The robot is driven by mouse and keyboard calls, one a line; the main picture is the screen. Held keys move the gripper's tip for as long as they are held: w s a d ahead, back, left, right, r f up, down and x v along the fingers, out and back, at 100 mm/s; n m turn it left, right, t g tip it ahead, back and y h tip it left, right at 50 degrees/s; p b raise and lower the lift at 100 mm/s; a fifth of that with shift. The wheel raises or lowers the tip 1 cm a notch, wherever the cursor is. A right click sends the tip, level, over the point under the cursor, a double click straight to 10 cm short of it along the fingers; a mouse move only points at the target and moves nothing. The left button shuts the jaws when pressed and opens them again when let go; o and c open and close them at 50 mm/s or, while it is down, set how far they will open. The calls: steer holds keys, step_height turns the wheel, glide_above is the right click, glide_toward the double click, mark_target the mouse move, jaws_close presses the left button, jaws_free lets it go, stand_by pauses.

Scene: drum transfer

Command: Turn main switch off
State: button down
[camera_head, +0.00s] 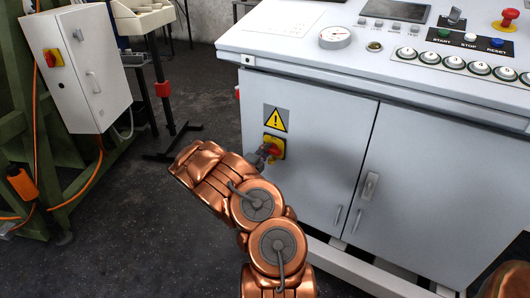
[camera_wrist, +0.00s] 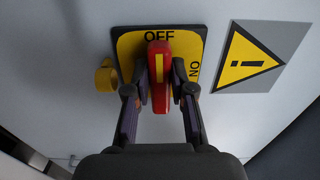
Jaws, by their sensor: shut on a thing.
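The main switch is a red knob (camera_wrist: 159,48) on a yellow plate with a dark border (camera_wrist: 130,42), marked OFF at the top and ON at the right in the wrist view. The knob's long axis is upright in that view, in line with the OFF mark. My gripper (camera_wrist: 159,78) is shut on the knob, one finger on each side. In the head view my gripper (camera_head: 267,152) reaches the yellow switch plate (camera_head: 279,144) on the cabinet front and hides part of the knob.
A yellow warning sign (camera_head: 275,119) is above the switch on the grey control cabinet (camera_head: 325,130). A door handle (camera_head: 369,186) is to the right. A white box with another red-yellow switch (camera_head: 53,58) is at the left.

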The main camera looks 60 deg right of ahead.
steer(key=c, duration=1)
jaws_free()
steer(key=shift+a, duration=0.1)
steer(key=a, duration=1.1)
steer(key=shift+s+a, duration=0.25)
steer(key=shift+a, duration=0.15)
